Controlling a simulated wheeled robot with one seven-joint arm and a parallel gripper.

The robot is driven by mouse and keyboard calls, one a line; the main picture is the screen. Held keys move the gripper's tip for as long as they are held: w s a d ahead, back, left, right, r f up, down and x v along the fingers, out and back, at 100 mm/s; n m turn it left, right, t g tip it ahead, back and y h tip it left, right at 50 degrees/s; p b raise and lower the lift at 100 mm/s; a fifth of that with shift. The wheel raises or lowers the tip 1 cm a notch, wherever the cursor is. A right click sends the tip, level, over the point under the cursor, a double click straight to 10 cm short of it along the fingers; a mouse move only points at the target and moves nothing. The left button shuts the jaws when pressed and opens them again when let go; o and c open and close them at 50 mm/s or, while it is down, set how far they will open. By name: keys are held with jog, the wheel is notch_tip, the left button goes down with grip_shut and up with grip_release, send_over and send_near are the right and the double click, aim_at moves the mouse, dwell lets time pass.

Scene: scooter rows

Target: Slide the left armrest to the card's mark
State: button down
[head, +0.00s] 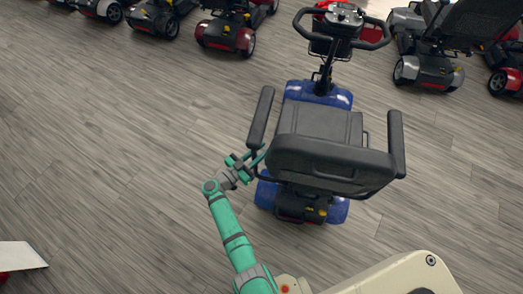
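The blue scooter (319,93) stands right of centre with its black seat (325,121) and backrest (330,163). The left armrest (261,117) is a long black pad along the seat's left side. The right armrest (396,143) stands on the other side. My gripper (254,162) is at the left side of the backrest, just below the rear end of the left armrest, close to its dark support. Whether the fingers touch or hold it is too small to tell. I cannot make out a card or its mark.
Other scooters stand in a row at the back, including a red one (226,35) and a grey one (428,68). The handlebar (342,28) is at the blue scooter's front. A white panel (20,256) juts in at lower left. The wood floor (110,130) on the left is clear.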

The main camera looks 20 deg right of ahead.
jog(key=shift+w+a, duration=0.55)
jog(key=shift+a, duration=0.3)
jog(key=c, duration=1.6)
grip_release()
jog(key=v, duration=1)
jog(key=shift+a, duration=0.35)
